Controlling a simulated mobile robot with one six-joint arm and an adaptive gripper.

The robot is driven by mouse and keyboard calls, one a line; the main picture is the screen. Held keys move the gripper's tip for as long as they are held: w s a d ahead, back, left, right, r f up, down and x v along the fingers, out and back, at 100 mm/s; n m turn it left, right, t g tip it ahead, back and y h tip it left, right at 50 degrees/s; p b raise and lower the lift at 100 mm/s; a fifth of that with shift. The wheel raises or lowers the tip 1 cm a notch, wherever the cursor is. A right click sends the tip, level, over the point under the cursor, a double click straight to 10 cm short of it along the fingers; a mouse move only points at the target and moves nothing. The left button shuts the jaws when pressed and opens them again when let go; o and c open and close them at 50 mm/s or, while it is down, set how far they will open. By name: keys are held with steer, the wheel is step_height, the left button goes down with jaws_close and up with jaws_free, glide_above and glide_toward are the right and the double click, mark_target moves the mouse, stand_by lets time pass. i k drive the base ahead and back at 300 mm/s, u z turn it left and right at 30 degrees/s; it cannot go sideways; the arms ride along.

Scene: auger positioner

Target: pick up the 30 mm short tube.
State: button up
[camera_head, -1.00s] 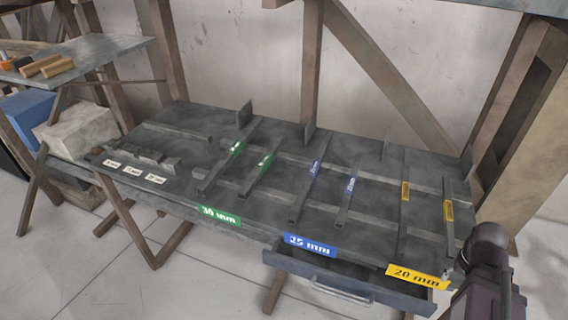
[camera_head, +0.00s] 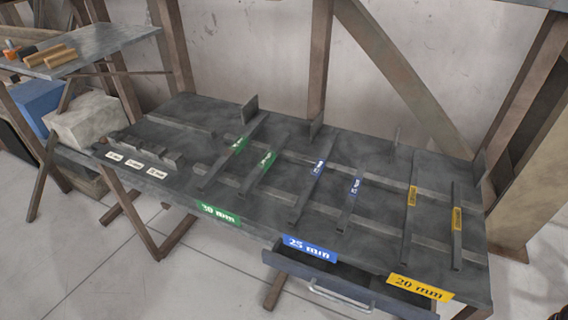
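Two dark square tubes with green labels lie on the metal workbench (camera_head: 215,150), in the section behind the green "30 mm" sign (camera_head: 220,214). The shorter one, the 30 mm short tube (camera_head: 256,174), lies to the right. The longer 30 mm tube (camera_head: 226,163) lies to its left. Both lie slanted across raised cross rails, apart from each other. My gripper is not in view.
Blue-labelled tubes (camera_head: 310,181) and yellow-labelled tubes (camera_head: 410,205) lie farther right. An open drawer (camera_head: 345,287) sticks out below the front edge. Small blocks (camera_head: 150,155) with white labels sit at the left. Upright plates (camera_head: 250,108) stand along the back.

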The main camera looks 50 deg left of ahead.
mark_target(243, 192)
steer(key=z, duration=0.15)
steer(key=k, duration=1.85)
steer(key=u, duration=1.15)
steer(key=i, duration=0.75)
steer(key=z, duration=0.05)
